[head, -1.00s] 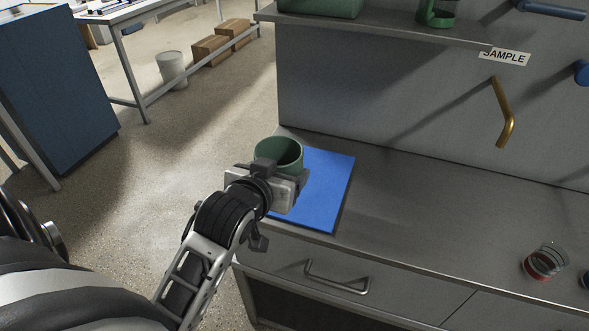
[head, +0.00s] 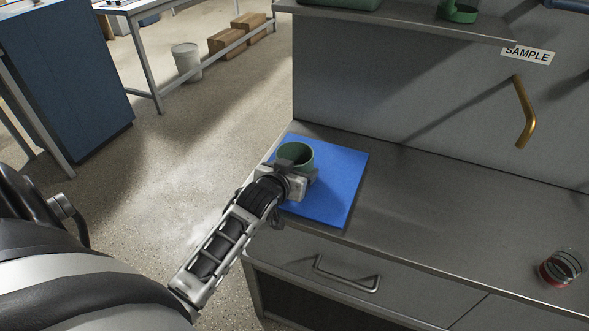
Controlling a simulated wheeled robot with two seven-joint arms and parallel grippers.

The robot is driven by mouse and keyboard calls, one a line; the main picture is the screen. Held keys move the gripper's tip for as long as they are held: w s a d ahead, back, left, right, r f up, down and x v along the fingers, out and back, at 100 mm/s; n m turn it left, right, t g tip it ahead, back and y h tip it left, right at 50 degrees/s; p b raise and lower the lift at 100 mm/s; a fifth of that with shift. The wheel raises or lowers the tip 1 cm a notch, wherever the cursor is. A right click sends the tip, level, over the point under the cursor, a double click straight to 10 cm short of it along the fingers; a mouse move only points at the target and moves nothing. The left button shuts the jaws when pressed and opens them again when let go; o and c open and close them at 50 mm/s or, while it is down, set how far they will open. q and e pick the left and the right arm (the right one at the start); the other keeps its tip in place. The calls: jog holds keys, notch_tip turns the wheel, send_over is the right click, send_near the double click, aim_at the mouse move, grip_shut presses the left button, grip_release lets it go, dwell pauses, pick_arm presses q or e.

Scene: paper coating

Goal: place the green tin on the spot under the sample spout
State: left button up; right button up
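The green tin (head: 296,154) is an open-topped cylinder. It is upright over the upper left part of the blue mat (head: 340,170), at the left end of the counter. My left gripper (head: 297,172) is at the tin's near side, with its fingers against the tin's sides and partly hidden. I cannot tell whether the tin's base touches the mat. The brass sample spout (head: 524,112) sticks out of the back panel at the right, below the SAMPLE label (head: 527,54). No marked spot shows on the counter beneath it. My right gripper is out of view.
A glass jar with a red base (head: 560,268) stands at the counter's right. The grey counter (head: 430,205) is clear between mat and jar. A shelf (head: 400,20) with a green holder (head: 460,12) overhangs the back. A drawer handle (head: 346,275) projects in front.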

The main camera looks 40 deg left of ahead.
pick_arm(q)
jog(key=shift+f, duration=0.1)
jog(key=o, duration=0.6)
jog(key=shift+f, duration=0.1)
jog(key=o, duration=0.4)
